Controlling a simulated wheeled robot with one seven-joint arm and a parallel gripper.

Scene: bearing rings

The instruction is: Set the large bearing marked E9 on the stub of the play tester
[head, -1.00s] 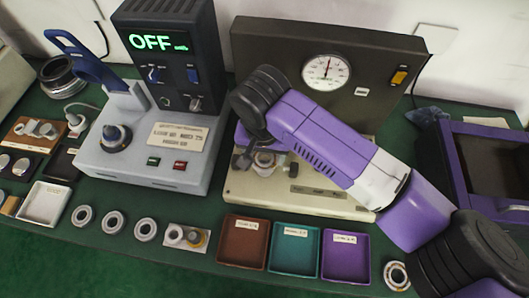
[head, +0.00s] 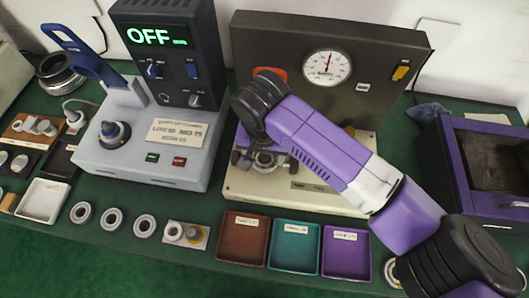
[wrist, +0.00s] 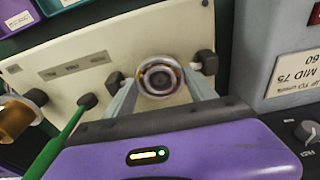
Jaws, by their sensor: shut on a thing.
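The play tester is the dark-panelled unit with a round dial (head: 327,67) and a cream base (head: 290,197). My gripper (head: 262,163) is over the left part of that base, partly hidden by my arm. In the wrist view my gripper (wrist: 161,86) is shut on a metal bearing ring (wrist: 160,77), with one finger on each side. The ring looks roughly level above the cream base (wrist: 75,62). The stub is hidden, so I cannot tell whether the ring is around it or above it. No E9 mark is readable.
Brown (head: 243,240), teal (head: 296,247) and purple (head: 346,253) trays stand in front of the tester. Several loose rings (head: 145,227) lie to the left. A grey machine reading OFF (head: 150,160) stands left of the tester. A purple-framed box (head: 455,170) is at right.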

